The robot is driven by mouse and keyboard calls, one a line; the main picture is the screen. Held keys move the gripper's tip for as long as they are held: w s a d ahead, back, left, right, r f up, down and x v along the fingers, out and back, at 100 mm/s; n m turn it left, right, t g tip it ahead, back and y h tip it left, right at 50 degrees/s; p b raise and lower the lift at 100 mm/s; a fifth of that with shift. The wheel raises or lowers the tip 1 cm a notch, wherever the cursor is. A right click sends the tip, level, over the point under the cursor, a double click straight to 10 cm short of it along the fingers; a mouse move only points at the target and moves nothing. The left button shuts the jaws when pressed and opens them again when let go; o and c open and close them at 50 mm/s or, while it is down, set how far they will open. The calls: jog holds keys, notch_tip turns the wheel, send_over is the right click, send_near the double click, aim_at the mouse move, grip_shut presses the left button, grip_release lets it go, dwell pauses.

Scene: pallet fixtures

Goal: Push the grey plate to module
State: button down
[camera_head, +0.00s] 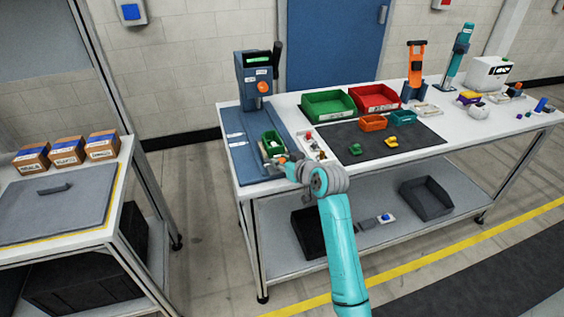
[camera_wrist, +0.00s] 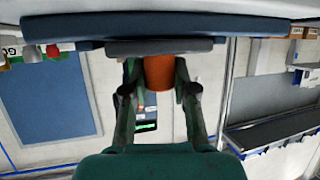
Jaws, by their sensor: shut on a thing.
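My gripper (camera_wrist: 160,78) is shut on an orange cylindrical handle (camera_wrist: 159,70) in the wrist view, one finger on each side of it. The handle meets the edge of the grey plate (camera_wrist: 130,47), which lies along a thick dark blue slab (camera_wrist: 90,32). In the head view my gripper (camera_head: 284,163) is at the front right of the blue base (camera_head: 243,160). The grey plate is hard to make out there. The blue module (camera_head: 254,75), with a green display and orange knob, stands at the base's back end.
A small green bin (camera_head: 273,142) with pale items is at the base, just behind my gripper. A parts tray (camera_head: 312,145) and a dark mat (camera_head: 365,148) lie to the right. Green (camera_head: 328,104) and red (camera_head: 375,97) bins stand behind. Another table stands at left.

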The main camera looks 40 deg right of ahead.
aim_at(276, 152)
jog(key=shift+w+d, duration=0.25)
jog(key=shift+w, duration=0.45)
jog(key=shift+w+d, duration=0.2)
jog(key=shift+w, duration=0.55)
jog(key=shift+w+d, duration=0.25)
jog(key=shift+w, duration=0.45)
jog(key=c, duration=0.9)
grip_release()
jog(key=v, duration=1.2)
jog(key=shift+s+f, duration=0.1)
